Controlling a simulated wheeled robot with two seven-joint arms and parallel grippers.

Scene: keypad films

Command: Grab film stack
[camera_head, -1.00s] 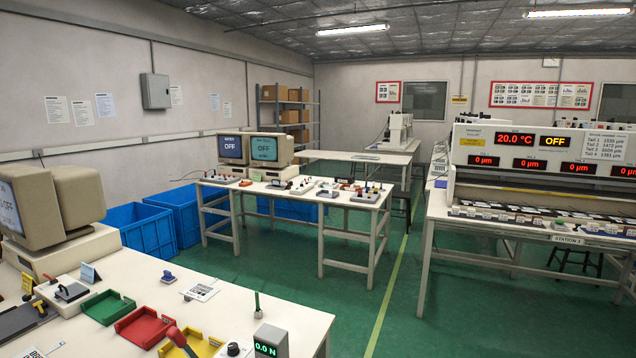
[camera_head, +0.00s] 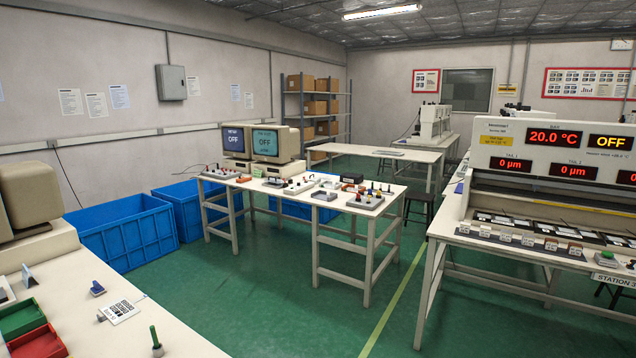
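No film stack can be made out for sure. Neither of my grippers is in view.
The near table also bears a green tray (camera_head: 22,318), a red tray (camera_head: 38,344) and a green-handled tool (camera_head: 155,340). Blue bins (camera_head: 125,232) stand behind it. A middle table (camera_head: 330,203) holds monitors and small fixtures. Green floor (camera_head: 290,310) between the tables is clear.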

